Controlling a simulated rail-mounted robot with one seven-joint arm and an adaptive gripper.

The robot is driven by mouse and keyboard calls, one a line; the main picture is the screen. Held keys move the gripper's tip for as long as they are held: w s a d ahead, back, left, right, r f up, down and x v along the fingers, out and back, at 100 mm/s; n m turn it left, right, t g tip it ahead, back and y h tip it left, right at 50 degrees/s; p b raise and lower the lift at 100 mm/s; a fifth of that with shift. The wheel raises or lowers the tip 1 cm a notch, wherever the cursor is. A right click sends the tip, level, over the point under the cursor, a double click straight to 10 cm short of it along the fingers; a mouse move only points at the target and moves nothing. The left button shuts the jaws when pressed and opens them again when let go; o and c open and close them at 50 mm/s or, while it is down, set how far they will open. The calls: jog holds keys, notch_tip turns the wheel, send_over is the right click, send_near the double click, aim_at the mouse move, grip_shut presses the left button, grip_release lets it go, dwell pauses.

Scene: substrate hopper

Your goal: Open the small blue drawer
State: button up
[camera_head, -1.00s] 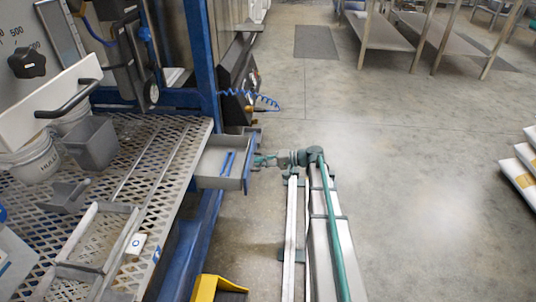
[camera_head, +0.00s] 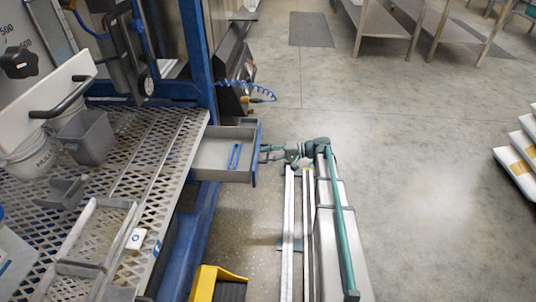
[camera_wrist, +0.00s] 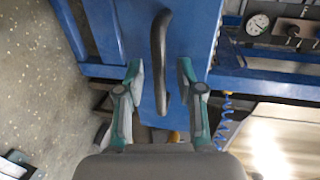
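The small blue drawer (camera_head: 225,152) sticks out to the right from under the perforated bench top. Its grey inside is exposed, with a thin blue item lying in it. Its blue front (camera_head: 256,158) faces my arm. My gripper (camera_head: 266,153) is at the outer side of that front. In the wrist view, the dark curved handle (camera_wrist: 158,45) stands on the blue drawer front (camera_wrist: 118,35). The fingers of my gripper (camera_wrist: 160,78) are apart, one on each side of the handle's lower part. Gaps show between handle and fingers; I see no clear contact.
The perforated bench (camera_head: 140,165) fills the left, with a grey bin (camera_head: 89,138), a scoop and a metal tray on it. A blue post (camera_head: 199,60) rises behind the drawer. A yellow step (camera_head: 210,283) stands at the bottom. The floor to the right is open.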

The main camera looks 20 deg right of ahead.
jog(key=v, duration=1.2)
dwell(0.5)
jog(key=s+a+f+g+h, duration=0.3)
jog(key=s+a+f+g, duration=0.3)
jog(key=s, duration=0.6)
jog(key=s+a+f+g+h, duration=0.35)
jog(key=s+a+f, duration=0.4)
jog(key=s, duration=0.45)
jog(key=s+a+f+n+g+h, duration=0.2)
jog(key=s+a+g+h, duration=0.15)
jog(key=s, duration=0.65)
jog(key=s+a+f+n+g+h, duration=0.25)
jog(key=s+a+h, duration=0.2)
jog(key=s, duration=0.55)
jog(key=s+r+t+p, duration=0.1)
jog(key=s+r+p, duration=0.1)
jog(key=r+p, duration=0.8)
jog(key=s+r+t+p, duration=0.1)
jog(key=s+r+p, duration=0.2)
jog(key=r+p, duration=0.7)
jog(key=p, duration=1.6)
jog(key=shift+s+d+t, duration=0.35)
